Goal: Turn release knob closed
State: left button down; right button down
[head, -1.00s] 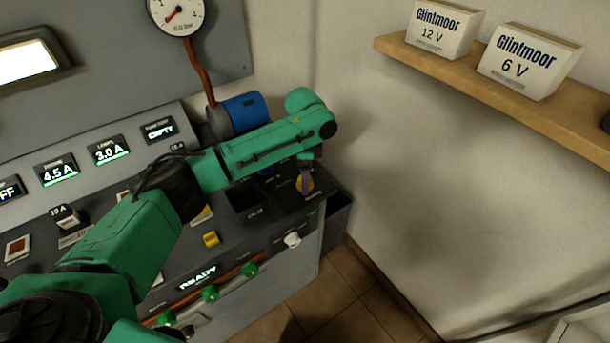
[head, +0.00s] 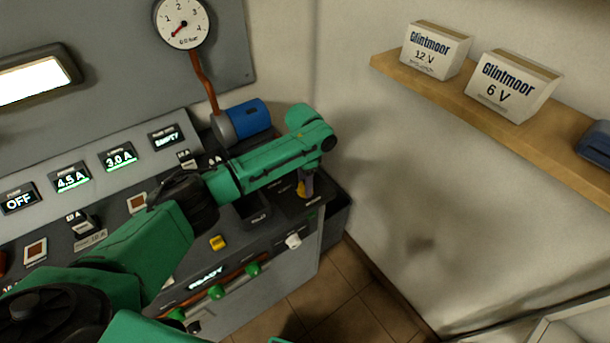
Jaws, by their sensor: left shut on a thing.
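My right gripper is not in view.
A blue cylinder (head: 245,119) lies behind my arm, below a pressure gauge (head: 183,22). Lit displays, including one reading OFF (head: 19,199), line the sloped panel. A white knob (head: 293,241) and green handles (head: 253,268) are on the front. A shelf (head: 520,124) holds boxes at right.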

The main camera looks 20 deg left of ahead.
pick_arm(q)
jog(key=n+p, duration=0.2)
jog(key=n, duration=0.1)
jog(key=shift+r+p, duration=0.3)
jog(key=shift+r, duration=0.05)
jog(key=n+p, duration=0.2)
jog(key=n, duration=0.1)
jog(key=shift+n+p, duration=0.3)
jog(key=shift+p, duration=0.05)
jog(key=n+p, duration=0.2)
jog(key=n, duration=0.1)
jog(key=shift+n, duration=0.3)
jog(key=shift+w+f+n+t+p, duration=0.15)
jog(key=shift+n+p, duration=0.2)
jog(key=shift+n, duration=0.55)
jog(key=shift+s+n+t+p, duration=0.15)
jog(key=shift+n+p, duration=0.15)
jog(key=shift+n, duration=0.6)
jog(key=shift+w, duration=0.15)
jog(key=shift+c, duration=2.1)
grip_release()
jog(key=shift+o, duration=0.6)
jog(key=shift+f, duration=0.1)
